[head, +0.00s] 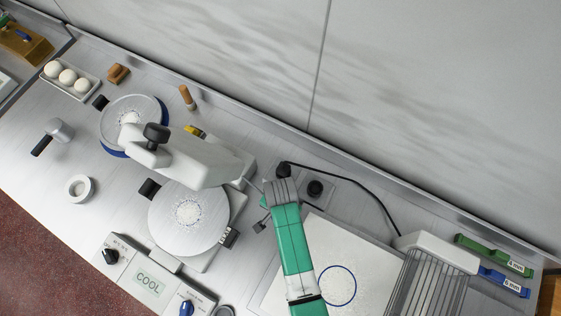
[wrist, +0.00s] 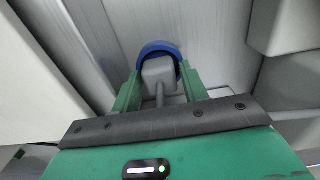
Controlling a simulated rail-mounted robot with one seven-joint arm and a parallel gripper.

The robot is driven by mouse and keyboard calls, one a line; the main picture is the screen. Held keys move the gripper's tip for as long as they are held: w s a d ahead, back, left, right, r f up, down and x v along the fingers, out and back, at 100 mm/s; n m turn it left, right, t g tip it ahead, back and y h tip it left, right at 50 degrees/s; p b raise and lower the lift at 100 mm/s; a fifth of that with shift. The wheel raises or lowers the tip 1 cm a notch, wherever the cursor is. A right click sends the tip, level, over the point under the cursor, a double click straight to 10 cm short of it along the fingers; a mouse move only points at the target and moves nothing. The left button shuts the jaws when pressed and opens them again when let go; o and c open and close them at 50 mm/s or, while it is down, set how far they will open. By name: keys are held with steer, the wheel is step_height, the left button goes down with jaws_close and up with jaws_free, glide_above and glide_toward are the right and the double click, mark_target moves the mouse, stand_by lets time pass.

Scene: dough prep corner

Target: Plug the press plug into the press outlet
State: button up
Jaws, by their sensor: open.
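My gripper (head: 281,188) reaches in from the bottom of the head view, low over the counter just right of the white press (head: 190,160). In the wrist view its green fingers (wrist: 160,92) are open on either side of a light grey block (wrist: 159,71) with a grey stem, which looks like the press plug. A blue arc (wrist: 158,47) shows just behind the block; I cannot tell whether it belongs to the plug or an outlet. The block is hidden by my gripper in the head view. A round black socket (head: 315,188) sits on a grey plate to the right.
A black plug (head: 283,168) with a black cable lies just beyond my gripper; its cable runs right to a white appliance with a rack (head: 437,251). A white board (head: 345,262) lies under my arm. The control box (head: 148,275) stands at the front; the wall is behind.

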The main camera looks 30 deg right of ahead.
steer(key=c, duration=0.7)
steer(key=shift+c, duration=0.2)
step_height(320, 180, up, 10)
steer(key=shift+o, duration=0.5)
jaws_close()
steer(key=shift+r+p, duration=1.3)
steer(key=shift+p, duration=0.4)
